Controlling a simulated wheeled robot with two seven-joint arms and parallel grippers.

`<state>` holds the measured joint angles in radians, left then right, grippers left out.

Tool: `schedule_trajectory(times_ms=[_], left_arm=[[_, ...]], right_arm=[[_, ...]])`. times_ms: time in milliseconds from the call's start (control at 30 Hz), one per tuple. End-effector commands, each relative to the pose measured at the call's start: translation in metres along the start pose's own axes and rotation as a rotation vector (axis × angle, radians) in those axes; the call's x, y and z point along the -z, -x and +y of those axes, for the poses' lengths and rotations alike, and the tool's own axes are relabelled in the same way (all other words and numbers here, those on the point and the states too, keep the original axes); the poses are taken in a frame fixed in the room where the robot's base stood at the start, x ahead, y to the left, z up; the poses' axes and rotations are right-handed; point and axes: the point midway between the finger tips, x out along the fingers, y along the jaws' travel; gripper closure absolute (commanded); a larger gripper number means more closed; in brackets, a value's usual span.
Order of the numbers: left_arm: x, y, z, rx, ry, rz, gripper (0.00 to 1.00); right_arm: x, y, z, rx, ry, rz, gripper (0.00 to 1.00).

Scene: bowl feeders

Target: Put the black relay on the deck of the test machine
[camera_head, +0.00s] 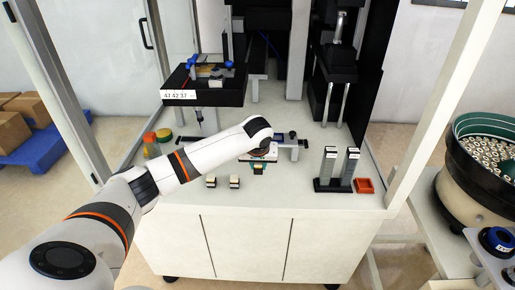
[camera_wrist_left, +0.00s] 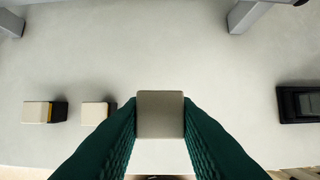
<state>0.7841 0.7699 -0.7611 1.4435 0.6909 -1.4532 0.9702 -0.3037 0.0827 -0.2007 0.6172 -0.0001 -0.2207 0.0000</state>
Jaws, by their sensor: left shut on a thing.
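My left gripper (camera_head: 258,170) is over the white table, in front of the black bar. In the left wrist view its green fingers (camera_wrist_left: 160,130) are shut on a small block with a plain grey-beige top (camera_wrist_left: 160,113). The block's sides are hidden between the fingers, so I cannot tell whether it is the black relay. Two more small light-topped blocks stand on the table, left (camera_head: 211,182) and right (camera_head: 234,182); the left one shows black and yellow on its side. The black machine (camera_head: 205,96) with a white number label stands behind, left of the gripper. My right gripper is out of view.
A black stand with two upright columns (camera_head: 340,165) and an orange tray (camera_head: 364,185) are at the table's right. Orange and green-yellow items (camera_head: 158,138) sit at the left. Frame posts (camera_head: 440,100) flank the table. A bowl feeder (camera_head: 480,165) is far right.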

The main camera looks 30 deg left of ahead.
Motion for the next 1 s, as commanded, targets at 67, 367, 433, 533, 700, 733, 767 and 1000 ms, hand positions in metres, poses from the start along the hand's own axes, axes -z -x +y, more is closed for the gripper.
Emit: schedule_trajectory(times_ms=[67,367,433,533,700,733,767,1000], left_arm=[[0.007,-0.014,0.000,-0.001,-0.001,0.002,0.96],[0.017,-0.040,0.000,-0.001,-0.001,0.001,0.96],[0.022,-0.050,0.000,-0.001,-0.002,0.001,0.96],[0.026,-0.060,0.000,0.000,-0.002,-0.001,0.96],[0.026,-0.062,0.000,0.001,-0.002,-0.002,0.96],[0.026,-0.062,0.000,0.001,-0.002,-0.002,0.96],[0.026,-0.061,0.000,0.001,-0.002,-0.002,0.96],[0.027,-0.063,0.000,0.001,-0.002,-0.002,0.52]], right_arm=[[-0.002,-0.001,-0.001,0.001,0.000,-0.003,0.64],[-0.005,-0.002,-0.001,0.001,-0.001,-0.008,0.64],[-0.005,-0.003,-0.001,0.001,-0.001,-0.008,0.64],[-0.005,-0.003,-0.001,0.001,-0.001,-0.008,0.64],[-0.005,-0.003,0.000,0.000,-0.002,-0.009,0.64],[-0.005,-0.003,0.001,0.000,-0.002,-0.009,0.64],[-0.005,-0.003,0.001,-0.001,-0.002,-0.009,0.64],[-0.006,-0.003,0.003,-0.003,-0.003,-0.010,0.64]])
